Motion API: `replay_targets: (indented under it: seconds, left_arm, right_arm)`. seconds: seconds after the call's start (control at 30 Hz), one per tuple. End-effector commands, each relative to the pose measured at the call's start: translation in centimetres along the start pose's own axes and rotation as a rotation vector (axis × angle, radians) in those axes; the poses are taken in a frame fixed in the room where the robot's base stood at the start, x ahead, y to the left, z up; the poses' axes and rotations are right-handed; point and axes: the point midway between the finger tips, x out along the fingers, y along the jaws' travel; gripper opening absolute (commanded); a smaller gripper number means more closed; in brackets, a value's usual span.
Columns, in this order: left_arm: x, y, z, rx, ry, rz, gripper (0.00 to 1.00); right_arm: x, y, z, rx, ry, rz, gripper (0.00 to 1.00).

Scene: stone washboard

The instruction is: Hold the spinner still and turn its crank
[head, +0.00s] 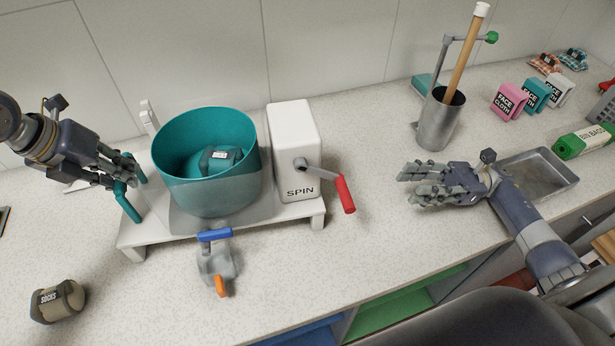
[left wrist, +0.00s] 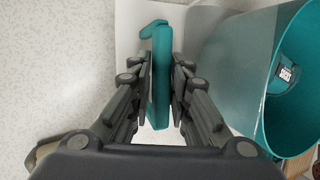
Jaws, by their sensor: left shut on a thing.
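The spinner has a white base (head: 290,212), a teal tub (head: 180,185) with a dark teal item (head: 220,160) inside, and a white box (head: 292,130) marked SPIN. Its crank has a grey arm and a red grip (head: 345,194) pointing down to the right. My left gripper (head: 128,178) is at the spinner's left end, shut on a teal handle (head: 129,204). In the left wrist view this handle (left wrist: 161,80) stands between the fingers, with the tub (left wrist: 270,110) to the right. My right gripper (head: 415,185) is open and empty, right of the crank and apart from it.
A grey clamp-like piece (head: 218,262) with blue and orange ends lies in front of the spinner. A socks bundle (head: 58,301) sits front left. A metal cup (head: 438,120) with a wooden stick, face cloth packs (head: 509,101) and a metal tray (head: 540,170) are right. Counter between crank and right hand is clear.

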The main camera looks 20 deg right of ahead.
Motion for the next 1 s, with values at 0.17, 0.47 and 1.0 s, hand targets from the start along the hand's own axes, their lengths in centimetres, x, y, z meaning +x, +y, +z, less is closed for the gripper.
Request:
replay_targets:
  seconds: [0.17, 0.47, 1.0]
  left_arm:
    - [0.0, 0.1, 0.0, 0.0, 0.001, 0.002, 0.0]
    - [0.0, 0.1, 0.0, 0.001, 0.001, 0.001, 0.0]
    - [0.1, 0.1, -0.1, 0.001, 0.002, 0.001, 0.0]
  right_arm:
    - [2.2, -1.8, 1.2, 0.007, 0.021, 0.041, 0.36]
    - [10.7, -7.3, 6.5, 0.046, 0.144, 0.153, 0.36]
    - [26.4, -10.8, 19.8, 0.005, 0.429, 0.182, 0.36]
